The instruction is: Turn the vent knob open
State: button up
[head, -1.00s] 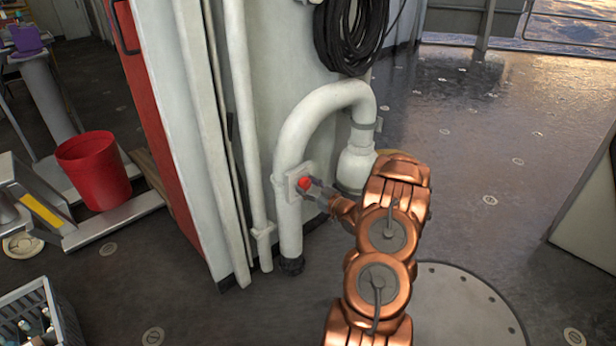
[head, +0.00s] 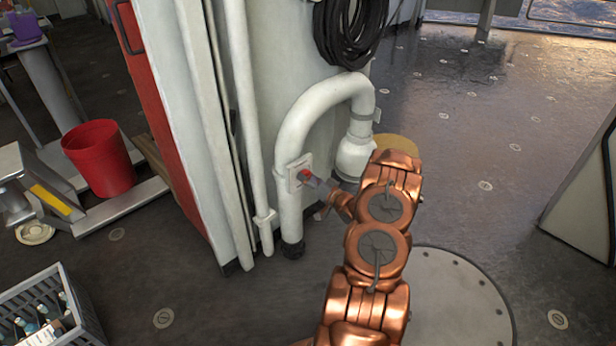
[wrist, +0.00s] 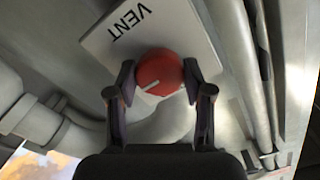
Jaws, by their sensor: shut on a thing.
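The red vent knob (wrist: 159,73) sits on a pale plate (wrist: 108,40) marked VENT in the wrist view. A white line on the knob's face points toward its lower left. My gripper (wrist: 158,80) has one finger on each side of the knob and is shut on it. In the head view the knob (head: 304,175) shows as a small red spot on its plate (head: 293,170), fixed to the white bent pipe (head: 291,215). My gripper (head: 313,183) reaches it from the right and partly covers it.
A coil of black hose (head: 350,30) hangs above the pipe. A red bucket (head: 100,160) and a grey crate of bottles (head: 48,310) stand at the left. Open deck floor (head: 480,150) lies to the right.

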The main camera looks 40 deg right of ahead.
dwell(0.4)
jog(key=o, duration=1.2)
jog(key=shift+c, duration=0.2)
jog(key=s, duration=1.2)
jog(key=shift+a, duration=0.15)
